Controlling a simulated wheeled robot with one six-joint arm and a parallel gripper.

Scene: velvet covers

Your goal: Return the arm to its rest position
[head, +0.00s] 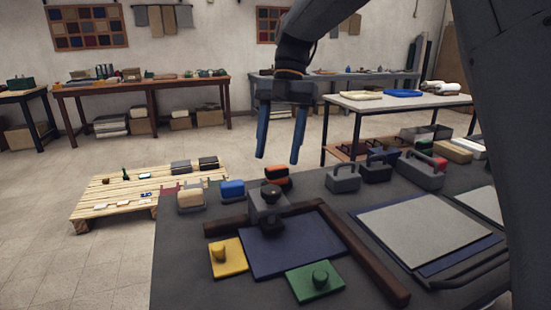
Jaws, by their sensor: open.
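My gripper (280,145) hangs from my arm in the upper middle of the head view, with two blue fingers pointing down. The fingers are apart and nothing shows between them. It is above the dark work table (180,265), over its far edge area. Below it on the table, a dark grey block with a round knob (268,207) stands at the far corner of a blue panel (290,245).
Brown bars (365,257) frame the blue panel. Grey handled blocks (343,179) stand at the table's far right. A light grey board (425,232) lies at right. A wooden pallet (115,205) with small items sits on the floor at left. A white-topped table (400,104) stands behind.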

